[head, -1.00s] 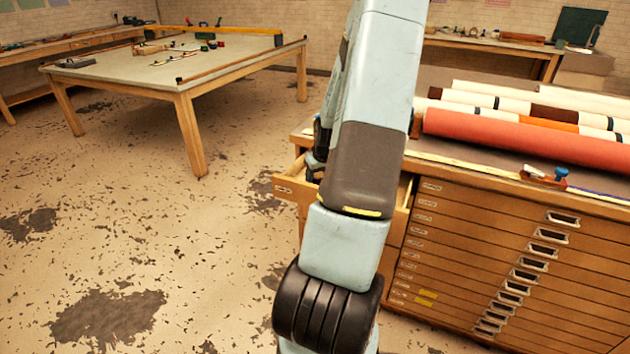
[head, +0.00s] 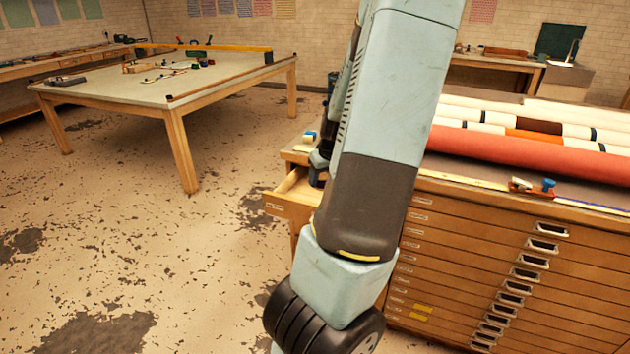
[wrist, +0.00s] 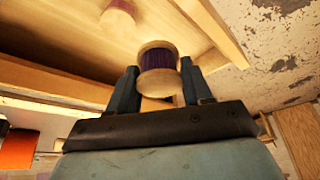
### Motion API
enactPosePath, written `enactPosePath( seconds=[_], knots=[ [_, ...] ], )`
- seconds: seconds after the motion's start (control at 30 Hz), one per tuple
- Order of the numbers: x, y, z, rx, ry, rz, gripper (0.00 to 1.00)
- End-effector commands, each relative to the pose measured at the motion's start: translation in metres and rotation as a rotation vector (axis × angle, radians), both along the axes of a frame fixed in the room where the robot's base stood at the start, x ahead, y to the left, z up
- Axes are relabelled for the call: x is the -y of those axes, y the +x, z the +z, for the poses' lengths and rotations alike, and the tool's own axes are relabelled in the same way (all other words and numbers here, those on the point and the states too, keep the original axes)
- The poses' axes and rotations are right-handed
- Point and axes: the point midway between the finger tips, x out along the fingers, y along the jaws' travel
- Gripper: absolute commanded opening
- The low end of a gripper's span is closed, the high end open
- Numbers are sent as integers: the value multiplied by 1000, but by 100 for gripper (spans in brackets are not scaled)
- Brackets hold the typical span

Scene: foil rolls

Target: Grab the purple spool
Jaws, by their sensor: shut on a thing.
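The purple spool (wrist: 158,62) has pale round ends and dark purple winding. In the wrist view it sits between the two fingers of my gripper (wrist: 159,78), which is shut on it. It appears above the inside of an open wooden drawer; I cannot tell how high. In the head view my arm hides the spool and most of the gripper. The open drawer (head: 290,206) juts out at the left end of the cabinet.
A pinkish spool (wrist: 119,16) lies in the drawer. The wooden flat-file cabinet (head: 480,265) carries several long rolls, including a red one (head: 530,152). A worktable (head: 150,92) stands at the back left. The worn floor (head: 110,230) between is clear.

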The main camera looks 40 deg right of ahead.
Motion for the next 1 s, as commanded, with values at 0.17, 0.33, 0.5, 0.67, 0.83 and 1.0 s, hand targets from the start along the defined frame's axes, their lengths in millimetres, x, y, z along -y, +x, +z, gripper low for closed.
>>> enactPosePath(
  seconds=[0.17, 0.33, 0.5, 0.67, 0.83, 1.0],
  knots=[
    [-1, -16, 7, 1, -1, -4, 20],
    [-3, -29, 13, 0, -1, -3, 20],
    [-4, -41, 18, -1, -2, -3, 20],
    [-5, -52, 23, -1, -2, -3, 20],
    [-6, -60, 27, 0, -1, -3, 20],
    [-7, -66, 29, 0, -1, -2, 20]
  ],
)
